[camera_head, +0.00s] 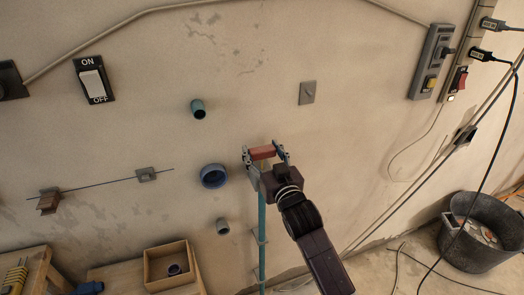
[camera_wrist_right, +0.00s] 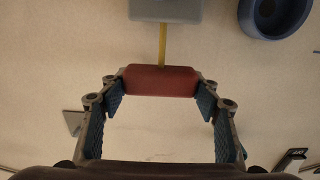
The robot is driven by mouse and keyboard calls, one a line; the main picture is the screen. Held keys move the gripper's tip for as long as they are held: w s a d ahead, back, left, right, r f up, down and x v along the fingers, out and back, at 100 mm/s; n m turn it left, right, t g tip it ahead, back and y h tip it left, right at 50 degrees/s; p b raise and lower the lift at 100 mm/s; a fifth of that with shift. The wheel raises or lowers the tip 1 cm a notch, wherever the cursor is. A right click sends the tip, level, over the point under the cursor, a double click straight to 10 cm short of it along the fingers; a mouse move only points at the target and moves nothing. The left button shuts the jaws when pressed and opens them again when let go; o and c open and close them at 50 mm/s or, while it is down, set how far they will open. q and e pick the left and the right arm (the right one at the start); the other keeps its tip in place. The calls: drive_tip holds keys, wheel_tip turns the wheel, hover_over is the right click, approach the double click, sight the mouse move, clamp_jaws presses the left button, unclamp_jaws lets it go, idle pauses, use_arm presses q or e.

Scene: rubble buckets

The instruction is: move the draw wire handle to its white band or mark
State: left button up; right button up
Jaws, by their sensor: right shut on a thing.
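The draw wire handle (camera_head: 262,152) is a short red bar close to the wall, right of the blue ring. My right gripper (camera_head: 265,155) is shut on it, with one finger at each end. In the right wrist view the handle (camera_wrist_right: 161,81) lies across between the fingertips (camera_wrist_right: 161,88). A yellow wire (camera_wrist_right: 163,45) runs from its middle to a grey box (camera_wrist_right: 165,9) at the top edge. In the head view my gripper mostly hides this box. I cannot make out a white band or mark. My left gripper is not in view.
A teal pipe (camera_head: 262,235) runs down the wall below the gripper. A blue ring (camera_head: 213,176) and pipe stubs (camera_head: 198,109) stick out to the left. A thin rod with a brown block (camera_head: 48,201) is farther left. A black bucket (camera_head: 477,250) stands at lower right.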

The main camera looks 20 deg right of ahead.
sight(262, 149)
wheel_tip(262, 149, up, 16)
drive_tip(key=p, duration=1.4)
drive_tip(key=shift+r, duration=0.25)
drive_tip(key=o, duration=1.7)
drive_tip(key=shift+f, duration=0.2)
drive_tip(key=s, duration=1.2)
drive_tip(key=shift+d, duration=0.2)
drive_tip(key=shift+f, duration=0.1)
